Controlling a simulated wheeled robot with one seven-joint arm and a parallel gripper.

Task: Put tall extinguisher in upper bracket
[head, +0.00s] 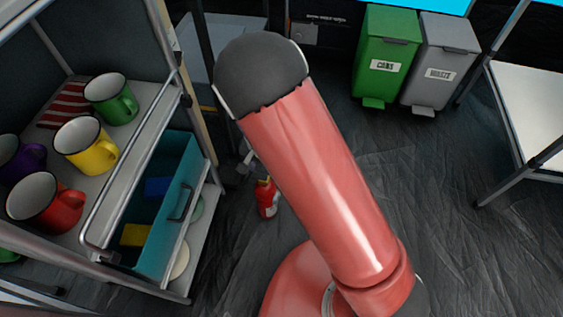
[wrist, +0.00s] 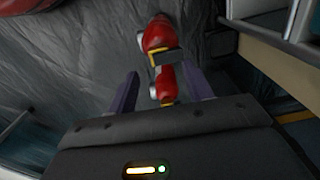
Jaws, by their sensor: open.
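A red extinguisher (head: 267,200) with a yellow band shows low beside the shelf unit in the head view, partly behind my arm. In the wrist view red extinguisher parts (wrist: 155,35) lie ahead of and between my fingers, with a dark and yellow band across them. A narrower red part (wrist: 166,80) shows below the band; I cannot tell whether it is the same extinguisher. My gripper (wrist: 161,76) is open, its two fingers on either side of the narrower red part, with no grip visible. I cannot make out the upper bracket for certain.
The shelf unit with mugs (head: 82,142) and a teal drawer (head: 165,215) stands close on the left. Green (head: 385,55) and grey (head: 440,60) bins stand at the back. A white-topped table (head: 530,105) is at right. The dark floor (head: 420,190) between is clear.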

